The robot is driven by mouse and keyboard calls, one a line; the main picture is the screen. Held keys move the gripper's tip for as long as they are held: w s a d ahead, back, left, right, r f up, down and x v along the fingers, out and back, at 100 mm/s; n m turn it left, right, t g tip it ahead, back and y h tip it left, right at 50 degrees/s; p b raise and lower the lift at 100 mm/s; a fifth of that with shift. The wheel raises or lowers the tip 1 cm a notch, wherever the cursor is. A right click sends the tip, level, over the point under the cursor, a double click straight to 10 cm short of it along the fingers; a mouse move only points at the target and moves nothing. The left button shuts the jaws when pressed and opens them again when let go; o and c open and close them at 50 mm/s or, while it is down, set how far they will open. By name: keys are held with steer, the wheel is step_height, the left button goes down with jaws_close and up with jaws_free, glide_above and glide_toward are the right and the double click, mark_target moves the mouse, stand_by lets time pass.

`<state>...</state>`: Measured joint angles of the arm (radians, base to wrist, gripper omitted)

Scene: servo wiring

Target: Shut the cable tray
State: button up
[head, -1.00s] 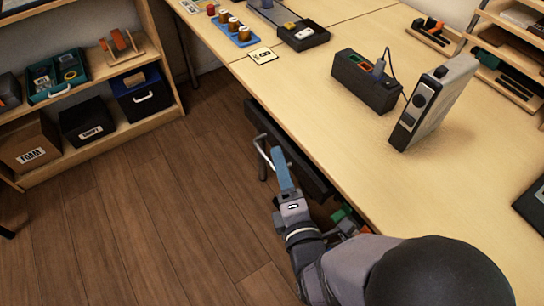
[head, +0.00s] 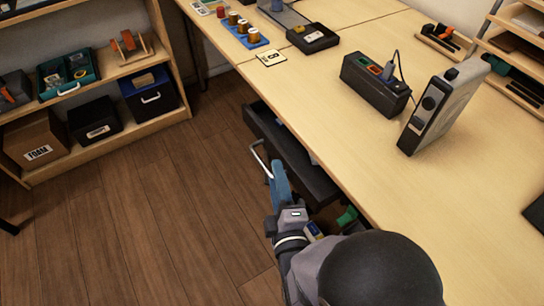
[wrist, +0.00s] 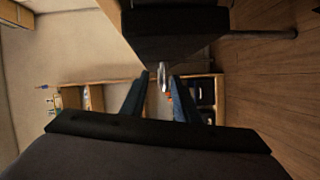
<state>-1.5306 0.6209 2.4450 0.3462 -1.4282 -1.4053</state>
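The cable tray is a dark drawer (head: 312,183) under the desk's left edge. It stands pulled out, with part of its inside showing and a bluish item in it. Its pale bar handle (head: 257,153) sticks out from the front. My gripper (head: 273,175) is at the handle, its blue fingers around the bar. In the wrist view the handle (wrist: 163,76) shows between the two fingertips of my gripper (wrist: 161,80), with the dark tray front (wrist: 170,48) beyond.
The desk (head: 330,140) holds a black socket box (head: 375,85) with a plugged cable and a grey upright device (head: 440,105). A shelf (head: 110,150) with boxes stands at the left. The wooden floor (head: 150,220) between shelf and tray is clear.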

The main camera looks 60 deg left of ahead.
mark_target(271, 150)
steer(key=shift+f+b+x, duration=0.2)
steer(key=shift+b+x, duration=0.1)
steer(key=shift+x, duration=3.2)
steer(key=shift+c, duration=0.7)
jaws_close()
